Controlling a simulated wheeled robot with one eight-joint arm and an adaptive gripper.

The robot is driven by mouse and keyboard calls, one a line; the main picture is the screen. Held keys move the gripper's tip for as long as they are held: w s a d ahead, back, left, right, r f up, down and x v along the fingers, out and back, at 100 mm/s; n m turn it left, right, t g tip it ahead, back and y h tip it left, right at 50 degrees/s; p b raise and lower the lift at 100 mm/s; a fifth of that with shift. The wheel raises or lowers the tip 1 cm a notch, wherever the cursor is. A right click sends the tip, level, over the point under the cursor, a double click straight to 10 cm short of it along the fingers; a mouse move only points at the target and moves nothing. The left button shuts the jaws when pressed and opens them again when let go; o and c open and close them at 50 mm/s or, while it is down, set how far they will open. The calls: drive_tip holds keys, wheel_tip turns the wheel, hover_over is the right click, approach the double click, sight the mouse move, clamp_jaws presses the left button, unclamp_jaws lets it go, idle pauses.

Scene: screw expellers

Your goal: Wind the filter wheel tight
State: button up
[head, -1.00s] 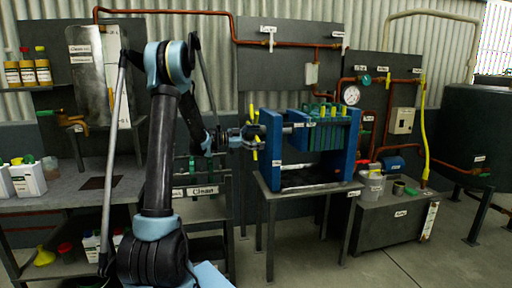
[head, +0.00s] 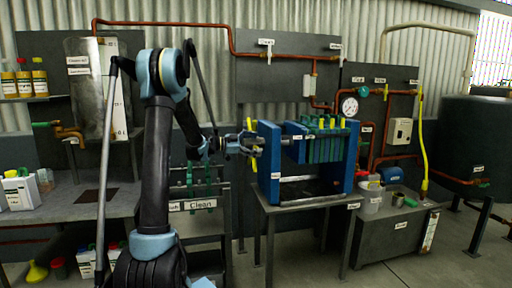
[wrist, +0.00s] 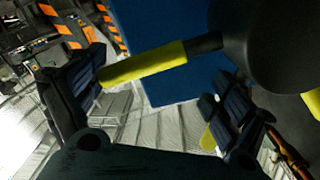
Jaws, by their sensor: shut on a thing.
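The filter wheel is a dark hub (wrist: 275,40) with yellow-gripped spokes, on the left end of the blue filter press (head: 305,155). In the head view its yellow grips (head: 254,164) show above and below my gripper (head: 250,147), which reaches in from the left. In the wrist view one yellow grip (wrist: 142,65) lies across the space between my fingers (wrist: 155,90), its outer end at the left finger. My gripper is shut on the wheel, its fingers well apart around it. Another yellow piece (wrist: 208,138) shows beside the right finger. Exact finger contact is partly hidden.
The press stands on a grey table (head: 310,203). A bench (head: 70,205) with bottles is at left. A low grey cabinet (head: 395,230) with containers and a dark tank (head: 480,140) are at right. Open floor lies in front on the right.

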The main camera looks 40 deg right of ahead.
drive_tip(key=s+v, duration=0.1)
drive_tip(key=v, duration=1.8)
drive_tip(key=shift+a+r, duration=0.25)
drive_tip(key=shift+a, duration=0.25)
idle(1.1)
drive_tip(key=shift+w, duration=0.15)
